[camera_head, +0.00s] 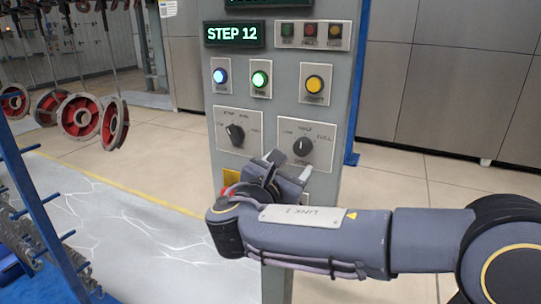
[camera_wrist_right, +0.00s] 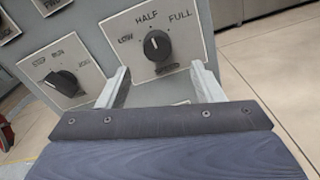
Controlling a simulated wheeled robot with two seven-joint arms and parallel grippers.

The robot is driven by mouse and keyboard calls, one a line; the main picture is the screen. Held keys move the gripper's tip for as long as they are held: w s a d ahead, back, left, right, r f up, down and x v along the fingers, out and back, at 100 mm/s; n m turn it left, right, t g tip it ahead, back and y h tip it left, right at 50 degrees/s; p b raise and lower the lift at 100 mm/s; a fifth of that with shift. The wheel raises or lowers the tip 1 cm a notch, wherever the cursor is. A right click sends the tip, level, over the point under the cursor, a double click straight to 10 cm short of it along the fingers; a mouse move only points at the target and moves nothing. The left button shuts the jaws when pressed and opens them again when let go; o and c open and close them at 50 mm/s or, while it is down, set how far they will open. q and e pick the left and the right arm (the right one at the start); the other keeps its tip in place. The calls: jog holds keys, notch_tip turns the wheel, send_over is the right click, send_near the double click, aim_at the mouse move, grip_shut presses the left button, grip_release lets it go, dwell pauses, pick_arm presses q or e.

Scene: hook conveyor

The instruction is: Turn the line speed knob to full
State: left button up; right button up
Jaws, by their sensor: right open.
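The line speed knob (camera_head: 303,147) is a black round knob on a pale plate marked LOW, HALF and FULL, on the right of the grey control panel. It also shows in the right wrist view (camera_wrist_right: 157,45), upright between and just beyond my fingertips. Its pointer seems to face up near HALF, not toward FULL at the right. My right gripper (camera_head: 280,166) is open and empty in front of the panel, just below the knob plate. In the right wrist view its two fingers (camera_wrist_right: 160,72) stand apart, one toward each side of the knob, not closed on it. My left gripper is out of view.
A second black selector knob (camera_head: 236,134) sits left of the speed knob. Above are blue (camera_head: 220,76), green (camera_head: 260,79) and yellow (camera_head: 315,84) buttons and a STEP 12 display (camera_head: 234,34). Red wheels (camera_head: 80,116) hang at the left near a blue rack (camera_head: 45,215).

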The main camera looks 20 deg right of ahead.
aim_at(301, 150)
jog(key=x, duration=0.4)
jog(key=p+x, duration=0.1)
jog(key=x, duration=0.2)
jog(key=shift+w+d+r, duration=0.2)
jog(key=shift+w+r, duration=0.05)
jog(key=shift+w, duration=0.1)
jog(key=c, duration=1)
